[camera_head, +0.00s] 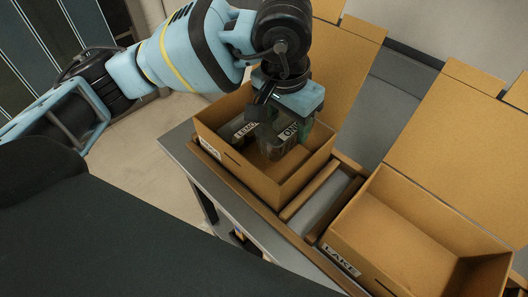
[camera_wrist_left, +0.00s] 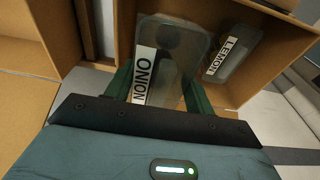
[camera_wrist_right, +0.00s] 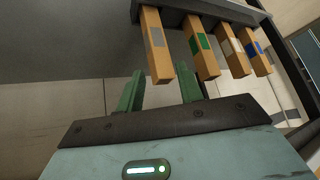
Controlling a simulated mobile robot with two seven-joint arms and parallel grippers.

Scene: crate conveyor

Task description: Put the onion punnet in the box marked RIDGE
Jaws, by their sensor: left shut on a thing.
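The onion punnet (camera_wrist_left: 172,38) is a clear container with a white ONION label. My left gripper (camera_wrist_left: 158,88) is shut on it. In the head view my left gripper (camera_head: 284,128) points down into the left cardboard box (camera_head: 268,188), and the held punnet (camera_head: 289,133) is inside the box's walls. I cannot tell whether it touches the floor. The left box's small label is too unclear to read. A lemon punnet (camera_wrist_left: 230,55) lies beside the onion one in this box. My right gripper (camera_wrist_right: 158,95) is open and empty.
A second open box (camera_head: 398,218), labelled LAKE, stands at the right on the roller conveyor (camera_head: 318,190). Raised flaps (camera_head: 342,65) stand behind the left box. In the right wrist view, several wooden bars (camera_wrist_right: 155,45) with coloured patches hang from a grey edge near the right gripper.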

